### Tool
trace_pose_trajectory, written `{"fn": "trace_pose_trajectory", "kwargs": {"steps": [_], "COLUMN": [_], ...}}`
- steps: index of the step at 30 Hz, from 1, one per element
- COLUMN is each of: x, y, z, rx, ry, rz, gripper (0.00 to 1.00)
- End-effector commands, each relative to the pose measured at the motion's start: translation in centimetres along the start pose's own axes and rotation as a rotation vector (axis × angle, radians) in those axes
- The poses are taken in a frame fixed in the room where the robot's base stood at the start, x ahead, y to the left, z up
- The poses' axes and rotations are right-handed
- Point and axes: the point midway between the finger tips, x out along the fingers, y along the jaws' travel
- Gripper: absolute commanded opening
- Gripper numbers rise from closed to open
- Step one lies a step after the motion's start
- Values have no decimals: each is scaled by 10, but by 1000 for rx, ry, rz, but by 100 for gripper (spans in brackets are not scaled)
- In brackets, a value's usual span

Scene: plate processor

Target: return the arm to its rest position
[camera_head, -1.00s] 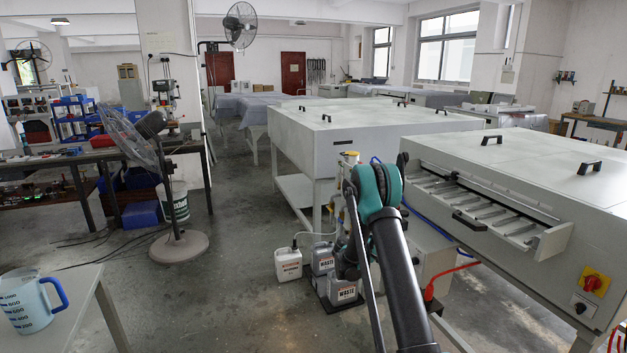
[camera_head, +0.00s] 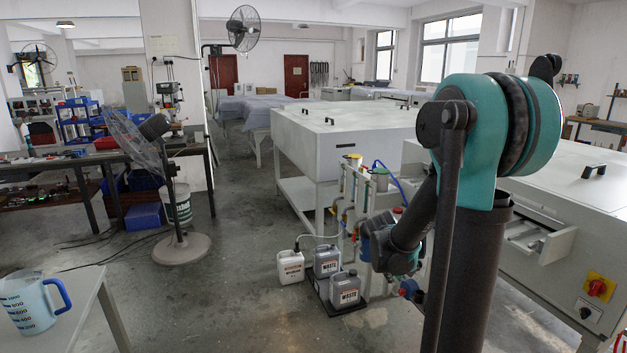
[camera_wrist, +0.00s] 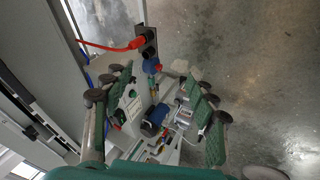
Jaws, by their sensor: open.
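My arm rises in the right half of the head view, with its teal elbow (camera_head: 490,125) high in front of the plate processor. From the elbow it folds back down to a dark wrist (camera_head: 405,235) beside the valve pipes. The gripper's fingers cannot be made out clearly in the head view. In the wrist view my gripper (camera_wrist: 160,90) is open, with green-padded fingers spread left and right. No object is held between them. Pipes and valves show beyond the fingers; I cannot tell how far off they are.
The plate processor (camera_head: 590,215) stands at right, a second grey machine (camera_head: 340,140) behind. White and grey waste jugs (camera_head: 345,290) stand on the floor by the valve pipes (camera_head: 350,200). A fan (camera_head: 180,245) and a table with a blue-handled jug (camera_head: 32,305) are at left. Floor between is clear.

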Motion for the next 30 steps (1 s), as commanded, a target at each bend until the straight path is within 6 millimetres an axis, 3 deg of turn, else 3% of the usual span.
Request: {"fn": "trace_pose_trajectory", "kwargs": {"steps": [1, 9, 16, 22, 30], "x": [-9, -49, -72, -79, -81], "y": [-4, -41, -76, -93, -96], "z": [16, 93, 151, 175, 177], "rx": [15, 99, 167, 198, 203], "ry": [2, 17, 31, 38, 39], "rz": [-31, -216, -356, -419, -429], "gripper": [58, 58, 58, 58, 58]}}
